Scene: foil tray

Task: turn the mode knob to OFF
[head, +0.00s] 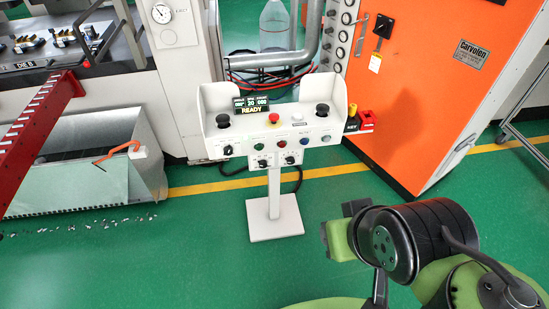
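A white control console (270,212) stands on a post in the middle of the head view. Its front panel carries small black rotary knobs: a left knob (228,150), a lower middle knob (262,162) and a lower right knob (290,158). Their labels and pointer directions are too small to read, so I cannot tell which is the mode knob. The display (251,106) reads READY. My gripper (338,232), green and dark, is at the end of my arm at lower right. It is below and right of the panel, apart from it; its finger opening is unclear.
The console also has a red mushroom button (274,117), two black joysticks and coloured buttons. A red and yellow key piece (358,121) sits at its right side. An orange cabinet (430,100) stands behind at right. The green floor before the console is clear.

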